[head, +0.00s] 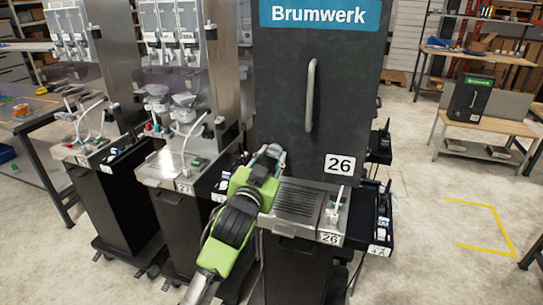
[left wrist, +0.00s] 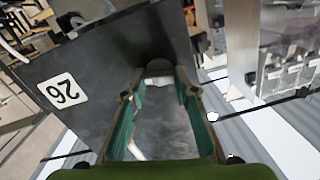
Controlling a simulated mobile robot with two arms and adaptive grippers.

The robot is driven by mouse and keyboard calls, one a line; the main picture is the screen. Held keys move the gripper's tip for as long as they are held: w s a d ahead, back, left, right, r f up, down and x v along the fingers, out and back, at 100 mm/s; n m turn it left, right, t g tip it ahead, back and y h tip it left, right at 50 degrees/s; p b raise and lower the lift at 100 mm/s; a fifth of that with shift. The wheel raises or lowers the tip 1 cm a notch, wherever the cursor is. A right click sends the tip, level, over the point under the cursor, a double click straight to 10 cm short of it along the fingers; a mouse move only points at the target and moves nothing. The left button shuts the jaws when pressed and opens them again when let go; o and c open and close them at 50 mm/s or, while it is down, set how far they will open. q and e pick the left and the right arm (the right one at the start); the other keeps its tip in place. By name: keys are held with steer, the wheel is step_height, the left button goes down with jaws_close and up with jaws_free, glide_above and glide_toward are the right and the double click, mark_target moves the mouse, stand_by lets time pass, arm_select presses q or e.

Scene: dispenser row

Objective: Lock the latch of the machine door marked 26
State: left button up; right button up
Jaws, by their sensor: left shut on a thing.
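The machine door marked 26 (head: 285,95) is a tall dark grey panel with a vertical metal handle (head: 310,95). Its white 26 label (head: 339,165) is at the lower right, and it also shows tilted in the left wrist view (left wrist: 63,91). My left gripper (head: 270,153) is at the door's lower left edge. In the left wrist view its fingers (left wrist: 159,82) close around a small dark rounded part, the latch (left wrist: 158,67). The fingers hide most of the latch, so its exact position cannot be told. My right gripper is not in view.
Below the door is a slatted drip tray (head: 298,200) with a second 26 label on its front. Another dispenser (head: 180,110) stands close on the left. A bench (head: 485,125) with a small Brumwerk panel stands back right. The floor at right is mostly free.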

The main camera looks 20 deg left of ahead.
arm_select(q)
steer(key=shift+n+p, duration=0.35)
steer(key=shift+n, duration=0.95)
steer(key=o, duration=1.1)
steer(key=shift+s, duration=0.1)
steer(key=s, duration=1.1)
steer(key=shift+s+r, duration=0.1)
steer(key=shift+s, duration=0.3)
